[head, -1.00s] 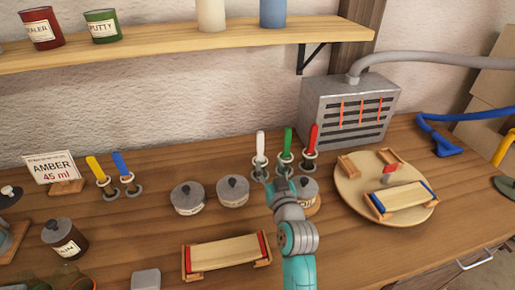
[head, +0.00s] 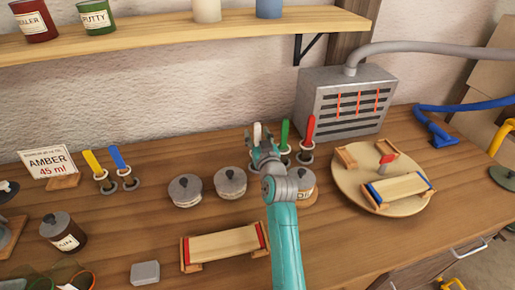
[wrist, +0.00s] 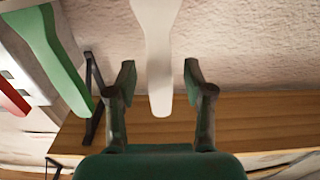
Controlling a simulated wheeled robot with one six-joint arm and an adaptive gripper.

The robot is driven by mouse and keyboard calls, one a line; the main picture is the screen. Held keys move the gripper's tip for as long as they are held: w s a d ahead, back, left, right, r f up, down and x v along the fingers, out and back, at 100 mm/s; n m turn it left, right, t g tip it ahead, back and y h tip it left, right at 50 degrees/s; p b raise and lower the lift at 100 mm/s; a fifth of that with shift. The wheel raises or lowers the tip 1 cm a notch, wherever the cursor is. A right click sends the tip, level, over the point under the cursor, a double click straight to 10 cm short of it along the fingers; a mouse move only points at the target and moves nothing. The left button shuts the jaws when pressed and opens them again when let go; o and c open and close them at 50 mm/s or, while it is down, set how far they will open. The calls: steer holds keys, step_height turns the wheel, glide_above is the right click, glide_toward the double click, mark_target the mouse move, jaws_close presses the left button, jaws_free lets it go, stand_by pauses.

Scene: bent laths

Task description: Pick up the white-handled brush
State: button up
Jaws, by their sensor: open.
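The white-handled brush (head: 257,131) stands upright in the back row, left of the green-handled brush (head: 285,134) and the red-handled brush (head: 309,130). My gripper (head: 264,147) is just in front of it and hides its lower part. In the wrist view the white handle (wrist: 158,45) shows between the two open fingers of my gripper (wrist: 158,80), with a gap on each side. The green handle (wrist: 52,55) is to the left there, outside the fingers. The brush's bristles and holder are hidden.
Lidded tins (head: 185,190) stand left of my arm, and another tin (head: 301,186) is close on its right. A grey vented box (head: 343,105) stands behind to the right. A wooden shelf (head: 180,42) runs above. A round board (head: 360,200) with bent laths lies right.

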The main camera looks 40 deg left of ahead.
jaws_close()
stand_by(0.3)
